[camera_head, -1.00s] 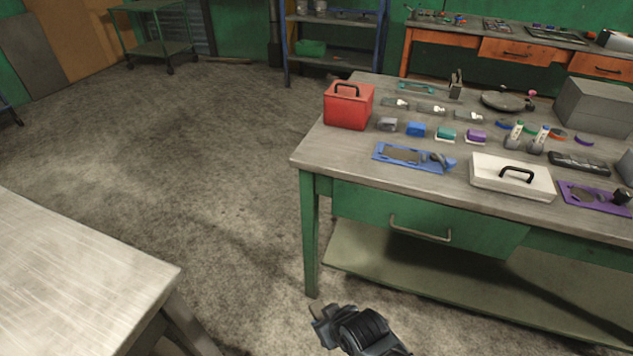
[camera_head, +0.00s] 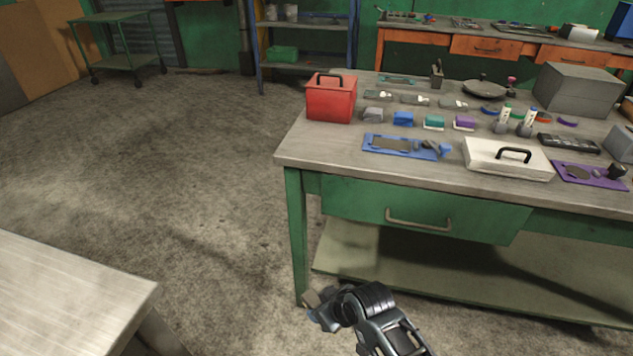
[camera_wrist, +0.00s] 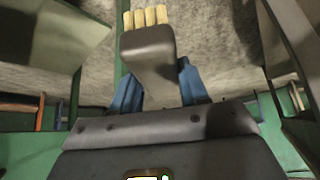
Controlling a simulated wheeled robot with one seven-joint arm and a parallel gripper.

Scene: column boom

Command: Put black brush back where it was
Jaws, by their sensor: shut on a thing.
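The black brush (camera_wrist: 150,55) shows in the wrist view as a dark grey-brown block with yellow bristles at its far end. My gripper (camera_wrist: 160,92) has its blue fingers on both sides of the brush and is shut on it. In the head view my gripper (camera_head: 322,312) is low, in front of the green workbench's left leg and below its top. A small brownish end of the brush (camera_head: 310,299) shows at its tip. The workbench top (camera_head: 320,150) is crowded, and I cannot tell which spot on it belongs to the brush.
On the bench stand a red toolbox (camera_head: 331,97), a blue tray (camera_head: 385,146), a white case (camera_head: 480,160), a purple tray (camera_head: 570,170), small coloured blocks and a grey box (camera_head: 575,90). A pale table (camera_head: 70,295) is at lower left. Open floor lies between.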

